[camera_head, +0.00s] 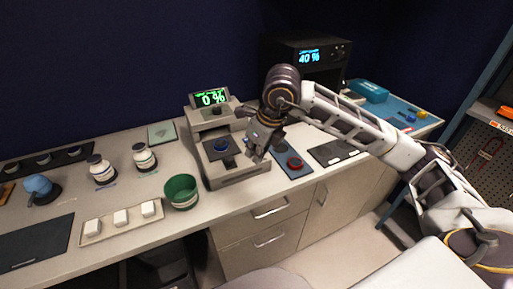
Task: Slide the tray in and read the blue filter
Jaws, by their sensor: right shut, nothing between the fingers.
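A beige-grey reader (236,182) stands on the counter, with a green display (210,97) on top that reads 0 %. A dark tray (221,155) sticks out at its front left. A round blue filter (221,145) lies on the tray. My right gripper (255,156) points down just right of the tray, over the reader's front. Its fingers are shut with nothing between them. Whether it touches the tray or reader, I cannot tell. My left gripper is not in view.
A green bowl (181,192) and a pad with white blocks (98,228) stand left. A black device (290,49) behind shows 40 %. My right arm spans the right side.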

